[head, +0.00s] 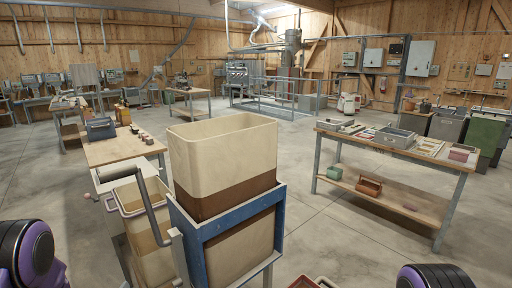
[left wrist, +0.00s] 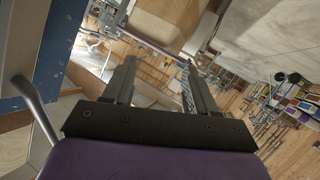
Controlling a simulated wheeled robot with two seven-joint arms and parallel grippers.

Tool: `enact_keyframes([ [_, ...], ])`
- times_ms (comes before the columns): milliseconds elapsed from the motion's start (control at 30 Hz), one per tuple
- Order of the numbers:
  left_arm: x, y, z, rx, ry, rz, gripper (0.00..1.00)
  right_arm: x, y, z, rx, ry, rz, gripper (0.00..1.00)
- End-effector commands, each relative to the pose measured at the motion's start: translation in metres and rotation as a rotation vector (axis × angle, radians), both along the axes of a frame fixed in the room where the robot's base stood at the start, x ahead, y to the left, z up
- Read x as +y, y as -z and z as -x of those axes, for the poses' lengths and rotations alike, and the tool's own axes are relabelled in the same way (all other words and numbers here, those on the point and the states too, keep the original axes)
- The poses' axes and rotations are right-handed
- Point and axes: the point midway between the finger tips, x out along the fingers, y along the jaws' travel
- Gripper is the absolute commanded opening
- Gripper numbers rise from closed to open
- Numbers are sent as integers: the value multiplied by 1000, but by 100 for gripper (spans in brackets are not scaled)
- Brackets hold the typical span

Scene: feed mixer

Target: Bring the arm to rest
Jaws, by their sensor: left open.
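My left gripper (left wrist: 157,68) shows in the left wrist view, with its two dark fingers apart and nothing between them. The feed mixer stands in front of me: a tall cream bin (head: 222,150) with a brown lower band, held in a blue frame (head: 240,222). A grey crank handle (head: 152,208) rises at its left side. In the left wrist view a blue panel (left wrist: 45,50) lies left of the gripper, apart from it. In the head view only purple and black parts of my arms show at the bottom corners; my right gripper is not seen.
A smaller cream bin (head: 146,240) stands left of the mixer. A wooden table (head: 118,149) is behind it at left. A workbench (head: 391,150) with trays and boxes stands at right. Open concrete floor (head: 345,245) lies between mixer and workbench.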

Motion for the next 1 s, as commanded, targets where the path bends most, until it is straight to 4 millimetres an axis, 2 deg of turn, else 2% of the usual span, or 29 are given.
enact_keyframes([
  [33, -15, 33, 27, 96, -33, 15, 57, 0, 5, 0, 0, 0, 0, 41],
  [100, -33, 68, 66, 227, -80, 29, 57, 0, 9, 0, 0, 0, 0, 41],
  [167, -48, 95, 104, 341, -114, 38, 57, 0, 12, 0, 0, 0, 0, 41],
  [200, -59, 111, 130, 417, -134, 42, 57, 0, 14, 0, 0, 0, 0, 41],
  [267, -74, 131, 171, 530, -158, 46, 57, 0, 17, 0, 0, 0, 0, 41],
  [300, -83, 142, 199, 603, -174, 46, 57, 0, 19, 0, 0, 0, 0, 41],
  [400, -104, 161, 261, 756, -193, 47, 57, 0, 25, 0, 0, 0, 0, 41],
  [500, -122, 173, 303, 857, -168, 44, 57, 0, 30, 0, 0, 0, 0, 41],
  [600, -131, 184, 321, 905, -137, 38, 57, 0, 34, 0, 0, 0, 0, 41],
  [667, -130, 186, 326, 916, -137, 35, 57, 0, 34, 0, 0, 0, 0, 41],
  [1000, -129, 185, 325, 913, -139, 37, 57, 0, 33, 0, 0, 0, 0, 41],
])
